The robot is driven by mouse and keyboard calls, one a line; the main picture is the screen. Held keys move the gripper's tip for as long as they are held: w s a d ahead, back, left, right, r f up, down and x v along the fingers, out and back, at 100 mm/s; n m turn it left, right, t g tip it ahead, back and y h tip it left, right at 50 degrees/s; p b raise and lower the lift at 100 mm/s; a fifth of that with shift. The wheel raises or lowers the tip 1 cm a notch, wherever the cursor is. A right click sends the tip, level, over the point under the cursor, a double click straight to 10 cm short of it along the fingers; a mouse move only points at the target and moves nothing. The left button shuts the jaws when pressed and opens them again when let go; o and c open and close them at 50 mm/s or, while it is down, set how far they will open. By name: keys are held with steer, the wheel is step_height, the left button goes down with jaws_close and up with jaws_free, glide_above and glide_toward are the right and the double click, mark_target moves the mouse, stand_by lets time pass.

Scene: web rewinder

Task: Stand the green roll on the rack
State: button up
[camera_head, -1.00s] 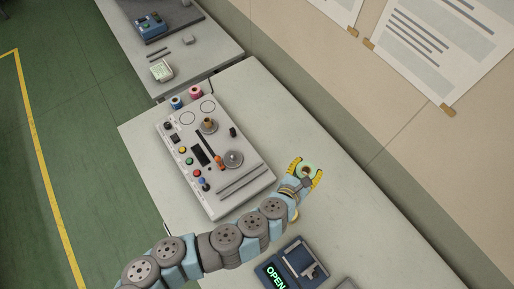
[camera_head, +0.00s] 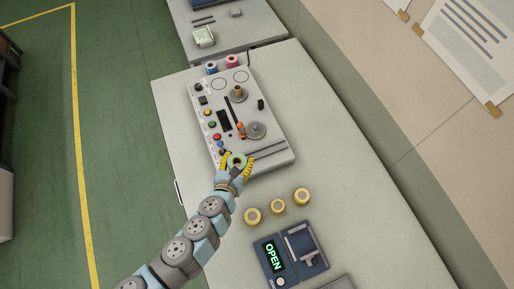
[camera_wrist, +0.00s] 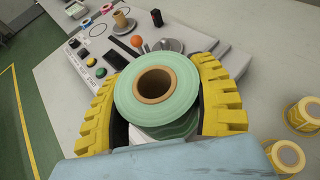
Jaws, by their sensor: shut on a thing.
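The green roll (camera_head: 236,160) is a mint ring with a brown core. My gripper (camera_head: 238,162) is shut on it, with yellow ribbed fingers on both sides. In the wrist view the green roll (camera_wrist: 158,92) is upright, its open core facing the camera; its lower part is partly hidden by the fingers. The gripper is over the front edge of the grey rewinder panel (camera_head: 222,100). I cannot tell for sure which part is the rack.
A blue device (camera_head: 290,254) reading OPEN lies in front. Blue (camera_head: 211,68) and pink (camera_head: 232,61) rolls stand behind the panel. Spindles and buttons rise from the panel. The right side of the table is clear.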

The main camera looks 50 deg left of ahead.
steer(key=w+a+f+b, duration=0.2)
steer(key=w+f+b, duration=0.25)
steer(key=w, duration=0.45)
glide_above(262, 149)
steer(key=f, duration=0.3)
steer(key=f+b, duration=0.1)
steer(key=shift+s+f, duration=0.25)
steer(key=shift+s, duration=0.05)
steer(key=shift+w+a+f, duration=0.1)
steer(key=shift+w+f, duration=0.1)
steer(key=shift+f, duration=1.65)
steer(key=shift+f, duration=0.15)
steer(key=o, duration=1.2)
steer(key=shift+o, duration=0.2)
